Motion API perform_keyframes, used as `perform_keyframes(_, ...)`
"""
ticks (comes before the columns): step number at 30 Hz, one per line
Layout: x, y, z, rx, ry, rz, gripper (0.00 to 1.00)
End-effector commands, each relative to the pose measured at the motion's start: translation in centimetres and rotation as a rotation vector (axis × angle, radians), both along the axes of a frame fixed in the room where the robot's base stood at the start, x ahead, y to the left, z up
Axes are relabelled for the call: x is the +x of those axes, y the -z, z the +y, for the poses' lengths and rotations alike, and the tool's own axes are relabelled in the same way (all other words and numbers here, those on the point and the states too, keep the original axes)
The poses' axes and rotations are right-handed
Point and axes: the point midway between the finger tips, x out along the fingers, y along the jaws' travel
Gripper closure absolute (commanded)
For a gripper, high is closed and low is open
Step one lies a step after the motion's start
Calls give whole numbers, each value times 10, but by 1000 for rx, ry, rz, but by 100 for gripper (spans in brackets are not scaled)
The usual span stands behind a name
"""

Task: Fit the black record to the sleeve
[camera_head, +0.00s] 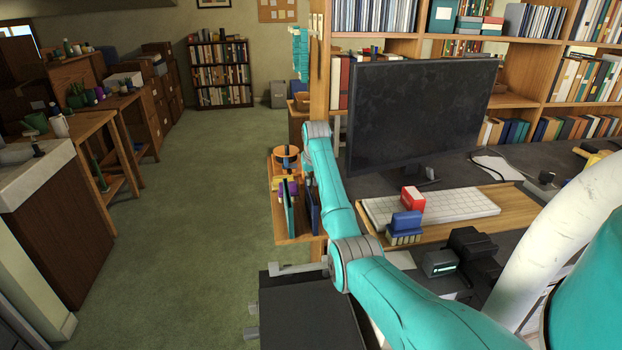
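I cannot make out a black record in the head view. A teal upright flat piece (290,212) and a dark blue one (313,212) stand on a low wooden shelf left of the desk; I cannot tell whether either is the sleeve. My teal arm reaches from the lower right to an elbow in front of the desk, then up beside this shelf. The far end of my arm is hidden behind its own link, and I cannot make out my gripper's fingers.
An orange round object (287,154) and a purple item (288,188) are on the low shelf. The desk holds a monitor (420,105), a keyboard (455,206), a red box (412,199) and a blue block (405,224). The green carpet (195,225) at left is clear.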

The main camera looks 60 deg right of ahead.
Motion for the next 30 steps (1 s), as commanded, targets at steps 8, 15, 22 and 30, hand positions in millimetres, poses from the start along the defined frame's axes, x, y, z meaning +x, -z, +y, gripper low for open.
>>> perform_keyframes(8,0,6,0,1,0,1,100)
perform_keyframes(15,0,8,0,0,0,0,67)
perform_keyframes(22,0,8,0,0,0,0,65)
perform_keyframes(30,-4,-7,4,-2,0,-1,65)
